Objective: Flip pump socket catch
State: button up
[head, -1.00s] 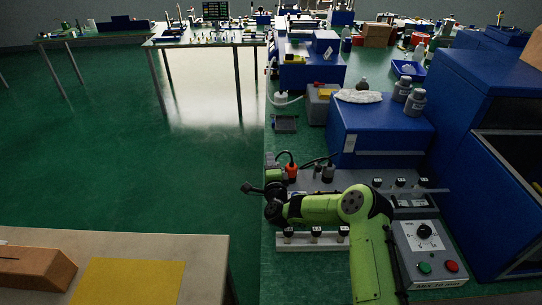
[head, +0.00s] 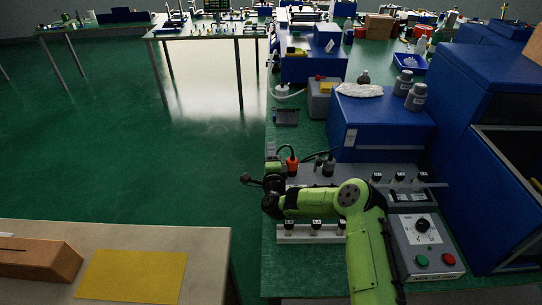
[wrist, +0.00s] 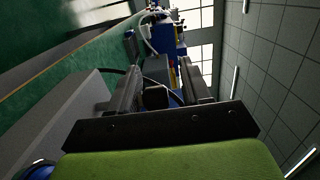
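In the head view a grey socket strip (head: 308,176) lies behind my arm. An orange-red plug (head: 292,164) with a cable stands upright on it, and a dark plug (head: 328,167) stands to its right. My gripper (head: 271,150) is at the strip's left end, partly hidden by my wrist. In the wrist view my gripper (wrist: 161,68) has its two dark fingers apart. A small black block (wrist: 156,97) shows between them, with part of a blue ring (wrist: 175,98) beside it. I cannot tell whether the block is the catch or whether a finger touches it.
A control box (head: 424,246) with a dial and green and red buttons stands right of my arm. A blue box (head: 380,133) stands behind the strip, and a large blue machine (head: 485,200) is at the right. Open green floor (head: 130,165) lies left of the bench.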

jog(key=shift+s+f, duration=0.1)
jog(key=shift+s, duration=0.35)
jog(key=s+d, duration=0.1)
jog(key=s, duration=1.3)
jog(key=shift+s+b, duration=0.4)
jog(key=shift+b, duration=0.05)
jog(key=s+r+n+g+y+p, duration=0.1)
jog(key=s+r+n+g+y, duration=0.15)
jog(key=r+n, duration=0.45)
jog(key=s+r+n+g+y+p, duration=0.1)
jog(key=r+n+g+y, duration=0.15)
jog(key=r+n, duration=0.45)
jog(key=s+d+r+n+g+h, duration=0.1)
jog(key=s+d+r+g+h, duration=0.1)
jog(key=s+d, duration=0.3)
jog(key=s+d+r+n+g+h+p, duration=0.1)
jog(key=s+d+r+g+h, duration=0.1)
jog(key=s, duration=1.2)
jog(key=s+d+r+n+g+h, duration=0.1)
jog(key=s+d+r+g+h, duration=0.1)
jog(key=s+d, duration=0.5)
jog(key=s+r+g, duration=0.1)
jog(key=s+r, duration=0.1)
jog(key=shift+s+d, duration=0.3)
